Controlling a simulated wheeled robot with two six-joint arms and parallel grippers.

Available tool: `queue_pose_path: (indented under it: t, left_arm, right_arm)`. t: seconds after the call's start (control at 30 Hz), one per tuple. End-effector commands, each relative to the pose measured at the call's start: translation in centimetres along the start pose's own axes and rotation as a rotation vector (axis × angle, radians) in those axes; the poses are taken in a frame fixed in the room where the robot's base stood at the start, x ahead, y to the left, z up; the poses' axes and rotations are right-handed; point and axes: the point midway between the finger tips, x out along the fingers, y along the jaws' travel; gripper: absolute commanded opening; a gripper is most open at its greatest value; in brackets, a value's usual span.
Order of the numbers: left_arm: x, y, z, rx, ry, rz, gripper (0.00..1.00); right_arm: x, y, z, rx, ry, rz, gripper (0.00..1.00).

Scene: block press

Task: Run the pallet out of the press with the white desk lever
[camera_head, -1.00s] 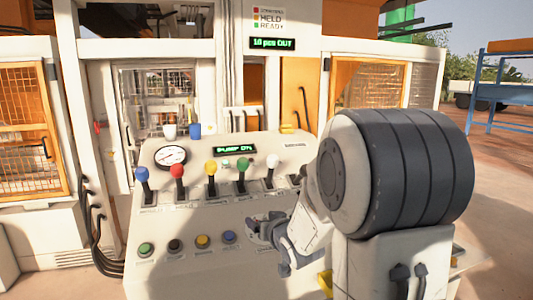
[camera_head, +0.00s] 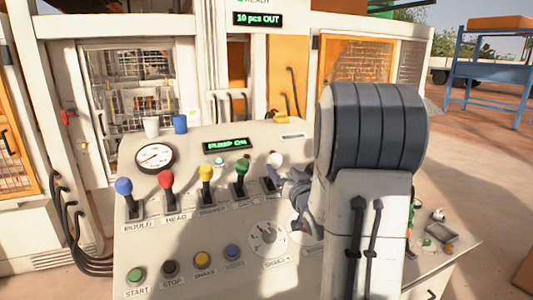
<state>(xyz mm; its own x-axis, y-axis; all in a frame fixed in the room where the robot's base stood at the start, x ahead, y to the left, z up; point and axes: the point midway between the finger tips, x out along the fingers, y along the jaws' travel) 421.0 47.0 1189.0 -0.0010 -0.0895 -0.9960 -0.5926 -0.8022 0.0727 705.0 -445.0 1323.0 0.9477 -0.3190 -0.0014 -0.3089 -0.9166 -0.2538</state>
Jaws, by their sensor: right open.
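The white-knobbed lever (camera_head: 275,160) is the rightmost in the row of levers on the sloped desk (camera_head: 190,237). My right gripper (camera_head: 276,180) is open just below and beside the white knob. Its fingers are by the lever's shaft, which is mostly hidden; I cannot tell whether they touch it. My right arm hides the desk's right part. The press (camera_head: 140,88) stands behind the desk, behind mesh. I cannot make out a pallet in it. My left gripper is not in view.
Blue (camera_head: 124,186), red (camera_head: 166,179), yellow (camera_head: 205,172) and green (camera_head: 242,167) levers stand left of the white one. Several buttons and a dial (camera_head: 267,238) lie lower on the desk. Two cups stand behind the gauge (camera_head: 155,157).

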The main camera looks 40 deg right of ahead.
Motion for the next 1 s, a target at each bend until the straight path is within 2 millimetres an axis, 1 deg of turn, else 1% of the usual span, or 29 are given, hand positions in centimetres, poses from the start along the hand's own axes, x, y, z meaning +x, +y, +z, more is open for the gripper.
queue_pose_path:
  t: [0.07, 0.17, 0.4, 0.5, 0.6, 0.77, 1.0]
  left_arm:
    - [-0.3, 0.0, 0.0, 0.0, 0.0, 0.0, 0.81]
    - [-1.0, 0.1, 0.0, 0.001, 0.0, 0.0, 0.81]
    - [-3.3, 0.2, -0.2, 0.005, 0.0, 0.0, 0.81]
    - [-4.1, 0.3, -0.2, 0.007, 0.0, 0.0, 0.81]
    - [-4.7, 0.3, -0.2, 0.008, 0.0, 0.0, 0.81]
    - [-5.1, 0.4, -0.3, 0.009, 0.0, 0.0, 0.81]
    - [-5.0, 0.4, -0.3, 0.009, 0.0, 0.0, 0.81]
  right_arm:
    - [0.4, 0.2, -0.2, 0.0, 0.001, 0.002, 0.81]
    - [1.5, 0.6, -0.5, 0.001, 0.001, 0.006, 0.81]
    - [5.8, 1.1, -0.7, 0.001, 0.002, 0.013, 0.81]
    - [7.5, 1.0, -0.7, 0.0, 0.002, 0.012, 0.81]
    - [8.8, 1.1, -0.6, 0.0, 0.003, 0.012, 0.81]
    - [10.0, 1.0, -0.4, -0.001, 0.003, 0.011, 0.81]
    - [10.2, 0.9, -0.2, -0.001, 0.003, 0.01, 0.81]
